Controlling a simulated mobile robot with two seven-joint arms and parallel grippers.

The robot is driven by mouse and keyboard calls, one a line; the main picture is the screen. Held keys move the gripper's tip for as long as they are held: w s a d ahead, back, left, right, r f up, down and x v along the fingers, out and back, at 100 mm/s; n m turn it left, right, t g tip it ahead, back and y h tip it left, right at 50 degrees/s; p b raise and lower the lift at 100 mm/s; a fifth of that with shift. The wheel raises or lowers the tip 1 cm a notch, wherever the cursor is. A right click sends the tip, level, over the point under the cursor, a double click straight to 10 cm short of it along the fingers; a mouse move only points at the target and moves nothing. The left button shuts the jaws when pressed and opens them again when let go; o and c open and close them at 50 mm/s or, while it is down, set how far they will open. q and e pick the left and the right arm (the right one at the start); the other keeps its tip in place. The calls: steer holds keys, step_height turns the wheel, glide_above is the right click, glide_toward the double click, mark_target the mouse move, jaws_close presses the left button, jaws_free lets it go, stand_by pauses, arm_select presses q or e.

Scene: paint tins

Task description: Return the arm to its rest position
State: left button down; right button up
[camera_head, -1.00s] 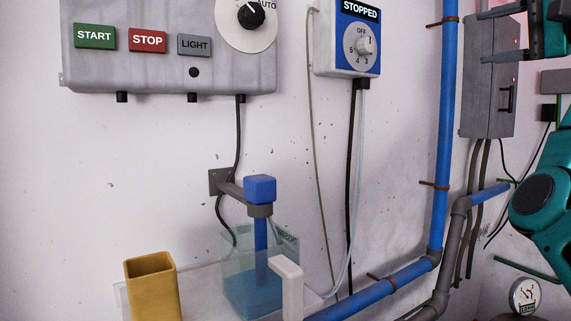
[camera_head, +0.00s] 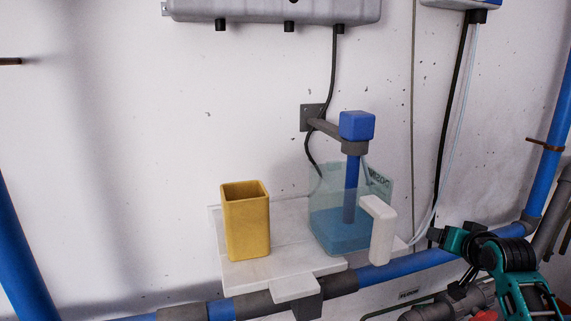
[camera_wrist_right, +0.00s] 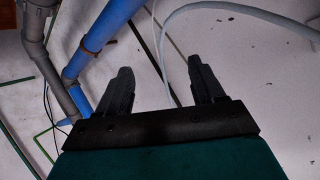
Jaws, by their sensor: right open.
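My right arm comes in at the lower right of the head view, with its teal and black links. Its right gripper (camera_head: 434,235) is near the blue pipe, to the right of the white handle of the clear container. In the right wrist view the gripper (camera_wrist_right: 160,82) has its two dark fingers spread apart, with nothing between them. My left gripper is in neither current view.
A yellow square cup (camera_head: 246,222) and a clear container of blue liquid (camera_head: 335,232) stand on a white shelf (camera_head: 285,268). A blue-headed mixer (camera_head: 357,126) reaches into the container. Blue pipes (camera_head: 408,267) run below and right.

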steer(key=s+a+f+n, duration=0.1)
steer(key=s+a+f, duration=0.2)
steer(key=f, duration=0.2)
steer(key=s+a+f+n, duration=0.1)
steer(key=s+a+f, duration=0.15)
steer(key=f, duration=0.25)
steer(key=s+a+f+n+y, duration=0.1)
steer(key=s+a+f, duration=0.3)
steer(key=s, duration=0.4)
steer(key=s+a+f+n+g+y, duration=0.1)
steer(key=s+a+f+n, duration=0.1)
steer(key=s+a+f, duration=0.3)
steer(key=s+a+f+n+y, duration=0.1)
steer(key=s+a+f, duration=0.4)
steer(key=s, duration=0.7)
steer(key=shift+f+n+g, duration=0.15)
steer(key=shift+n+g, duration=0.25)
steer(key=shift+n, duration=0.4)
